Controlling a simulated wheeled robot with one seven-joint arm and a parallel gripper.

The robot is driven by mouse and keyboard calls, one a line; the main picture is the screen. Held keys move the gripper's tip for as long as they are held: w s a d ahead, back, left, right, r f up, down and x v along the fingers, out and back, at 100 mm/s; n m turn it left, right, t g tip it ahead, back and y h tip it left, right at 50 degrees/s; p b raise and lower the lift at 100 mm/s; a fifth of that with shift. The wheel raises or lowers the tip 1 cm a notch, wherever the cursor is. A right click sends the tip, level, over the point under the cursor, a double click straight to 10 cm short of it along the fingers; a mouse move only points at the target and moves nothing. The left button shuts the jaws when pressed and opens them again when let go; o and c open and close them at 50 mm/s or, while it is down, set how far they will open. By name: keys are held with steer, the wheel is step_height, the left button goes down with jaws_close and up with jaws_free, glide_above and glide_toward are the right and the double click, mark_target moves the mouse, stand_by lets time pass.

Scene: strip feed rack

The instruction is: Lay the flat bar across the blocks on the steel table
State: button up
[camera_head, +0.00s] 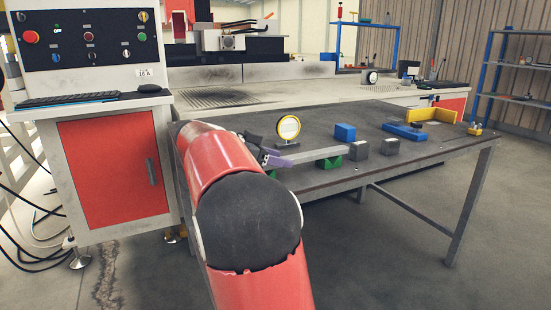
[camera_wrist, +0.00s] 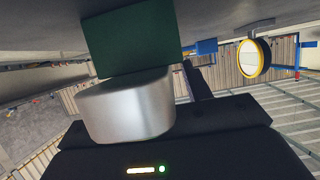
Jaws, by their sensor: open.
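The flat bar (camera_head: 318,154) is a long grey strip on the near part of the steel table (camera_head: 335,178). In the wrist view, the table appears at the top, and a large green block face (camera_wrist: 132,40) is close by. A rounded silver part (camera_wrist: 128,108) covers the area below it.
A round yellow-rimmed dial (camera_head: 288,128) stands behind the bar. A blue block (camera_head: 345,132), two dark grey blocks (camera_head: 358,151) (camera_head: 389,147), a flat blue piece (camera_head: 404,131) and a yellow angle piece (camera_head: 441,115) stand to the right. A control cabinet (camera_head: 112,165) is at left.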

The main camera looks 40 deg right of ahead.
steer(key=shift+r, duration=0.1)
steer(key=shift+a+r, duration=0.15)
steer(key=p+v, duration=0.1)
steer(key=v, duration=1)
steer(key=shift+w+a, duration=0.15)
steer(key=shift+a, duration=0.15)
